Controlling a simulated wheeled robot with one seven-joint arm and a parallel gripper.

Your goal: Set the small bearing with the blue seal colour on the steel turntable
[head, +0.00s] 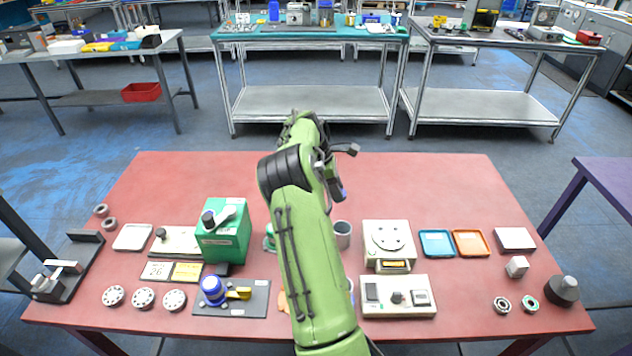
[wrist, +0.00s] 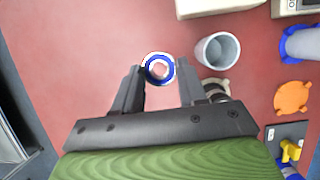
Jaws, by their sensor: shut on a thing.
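My gripper (wrist: 159,72) is shut on the small bearing with a blue seal ring (wrist: 149,76), which sits between the fingertips above the red table. In the head view my green arm hides the gripper and this bearing. The steel turntable (head: 388,236) is a round disc with small dark holes on a pale box, right of my arm; nothing stands on it. What seems to be the edge of its box (wrist: 215,6) shows at the top of the wrist view.
A grey cup (wrist: 218,51) stands beside the gripper, between it and the pale box. A control box (head: 398,297) stands in front of the turntable. Blue (head: 436,243) and orange (head: 471,243) trays lie to its right. A green box (head: 224,231) stands left of my arm.

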